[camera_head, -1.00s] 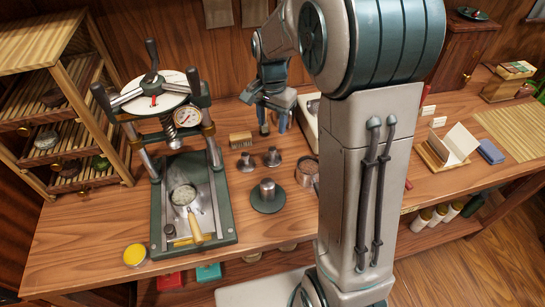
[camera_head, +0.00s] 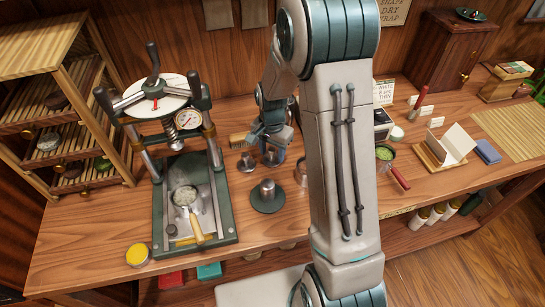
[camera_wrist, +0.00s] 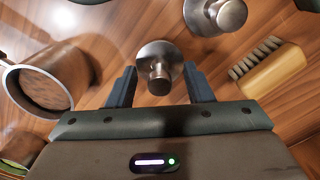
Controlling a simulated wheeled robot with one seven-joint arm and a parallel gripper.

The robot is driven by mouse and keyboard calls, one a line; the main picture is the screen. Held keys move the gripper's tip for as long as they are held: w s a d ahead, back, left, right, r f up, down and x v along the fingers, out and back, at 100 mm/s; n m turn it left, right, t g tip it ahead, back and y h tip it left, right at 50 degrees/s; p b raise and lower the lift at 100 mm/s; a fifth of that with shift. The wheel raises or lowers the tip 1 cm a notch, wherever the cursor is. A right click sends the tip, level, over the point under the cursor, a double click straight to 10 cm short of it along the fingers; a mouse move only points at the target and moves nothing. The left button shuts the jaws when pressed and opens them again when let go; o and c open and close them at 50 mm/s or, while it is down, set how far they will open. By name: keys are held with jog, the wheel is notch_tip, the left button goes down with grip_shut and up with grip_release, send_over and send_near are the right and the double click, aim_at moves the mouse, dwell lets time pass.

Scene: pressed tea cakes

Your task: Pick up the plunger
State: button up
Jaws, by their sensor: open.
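Two small steel pieces, each a round foot with a knob, stand side by side on the wooden bench; I cannot tell for sure which one is the plunger. The right one, the likely plunger (camera_head: 271,159), sits below my gripper (camera_head: 268,147) in the head view. In the wrist view this knobbed piece (camera_wrist: 158,62) stands between the two blue fingers of my gripper (camera_wrist: 159,85), which are open and apart from it. The other steel piece (camera_head: 246,163) is just left of it; it also shows in the wrist view (camera_wrist: 224,14).
A wooden brush (camera_wrist: 272,73) lies close on one side in the wrist view, and a round metal-walled cup (camera_wrist: 48,82) on the other. A steel cylinder on a green disc (camera_head: 267,204) stands nearer the front. A press (camera_head: 158,185) stands left.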

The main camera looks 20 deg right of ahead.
grip_shut()
jog(key=shift+r, duration=0.15)
